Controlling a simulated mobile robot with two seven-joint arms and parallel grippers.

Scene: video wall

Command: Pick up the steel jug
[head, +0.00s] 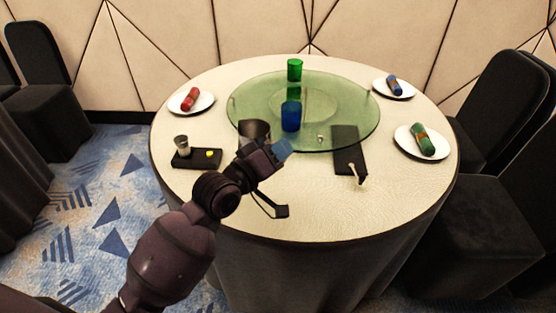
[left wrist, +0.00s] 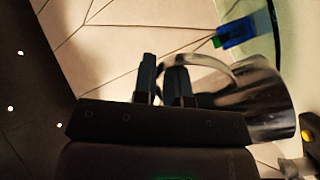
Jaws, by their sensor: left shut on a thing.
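The steel jug (head: 254,130) is a dark, shiny cup-like vessel near the left front edge of the glass turntable, partly hidden behind my left gripper (head: 276,150). In the left wrist view the jug (left wrist: 268,98) lies sideways in the picture, with its curved handle (left wrist: 205,60) reaching to the fingers. My left gripper (left wrist: 163,82) is shut on the jug, at its handle side. I cannot tell whether the jug's base touches the table. My right gripper is not in view.
The green glass turntable (head: 351,104) bears a green vessel (head: 295,70) and a blue one (head: 291,117). A black tray (head: 183,161) holds a small glass (head: 181,145). A dark flat slab (head: 346,145) lies right. Plates with rolled napkins stand around; the front cloth (head: 340,215) is clear.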

